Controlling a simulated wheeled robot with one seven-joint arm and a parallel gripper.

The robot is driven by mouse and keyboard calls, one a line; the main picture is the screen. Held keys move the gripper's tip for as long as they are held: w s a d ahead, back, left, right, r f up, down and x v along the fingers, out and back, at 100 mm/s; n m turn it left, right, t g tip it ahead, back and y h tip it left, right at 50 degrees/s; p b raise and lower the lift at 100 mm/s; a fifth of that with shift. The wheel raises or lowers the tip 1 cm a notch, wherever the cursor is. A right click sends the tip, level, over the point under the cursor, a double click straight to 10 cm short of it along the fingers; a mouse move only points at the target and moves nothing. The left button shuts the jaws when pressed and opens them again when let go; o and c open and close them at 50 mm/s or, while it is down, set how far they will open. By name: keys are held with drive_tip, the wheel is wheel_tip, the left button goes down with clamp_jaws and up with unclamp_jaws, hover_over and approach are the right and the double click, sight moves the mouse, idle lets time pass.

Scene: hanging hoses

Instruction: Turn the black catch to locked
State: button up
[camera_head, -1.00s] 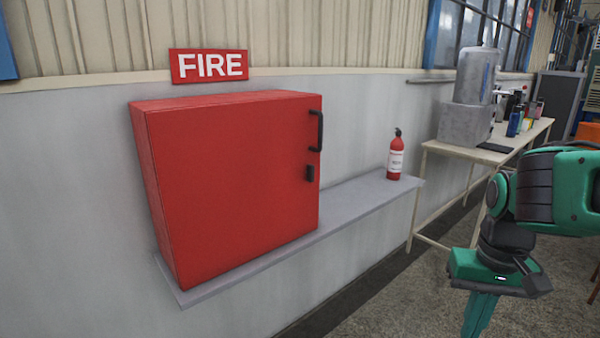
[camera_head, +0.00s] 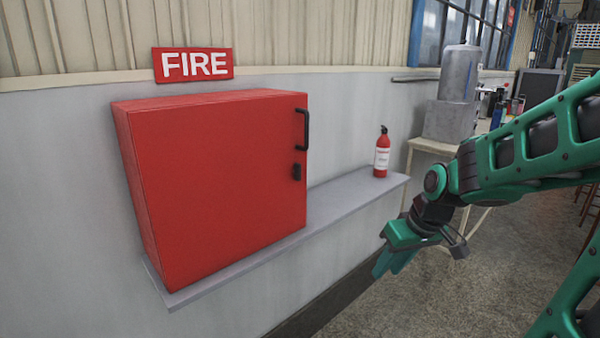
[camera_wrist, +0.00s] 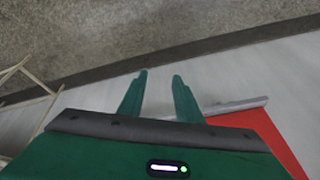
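The black catch (camera_head: 297,172) is on the right edge of the red cabinet's door, below the black handle (camera_head: 303,130). The catch looks upright, but it is too small to read its setting. The red cabinet (camera_head: 215,180) is shut and stands on a grey shelf. My gripper (camera_head: 382,272) is to the right of the cabinet and lower than the catch, well apart from it. In the wrist view my gripper's two fingers (camera_wrist: 158,82) are apart with nothing between them. That view also shows part of the red cabinet (camera_wrist: 268,135), but the catch is out of it.
The grey shelf (camera_head: 335,204) runs right along the wall, with a red fire extinguisher (camera_head: 382,153) on it. A FIRE sign (camera_head: 193,65) hangs above the cabinet. A table (camera_head: 432,146) with a grey machine stands farther right. The space before the cabinet door is clear.

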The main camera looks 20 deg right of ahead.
drive_tip(key=w+a+r+n+t+y, duration=0.1)
drive_tip(key=w+a+n+t+y, duration=0.3)
drive_tip(key=w, duration=0.9)
drive_tip(key=t+y, duration=0.2)
drive_tip(key=t, duration=0.6)
approach(300, 168)
drive_tip(key=shift+n, duration=0.4)
drive_tip(key=x, duration=0.9)
drive_tip(key=shift+w, duration=0.1)
clamp_jaws()
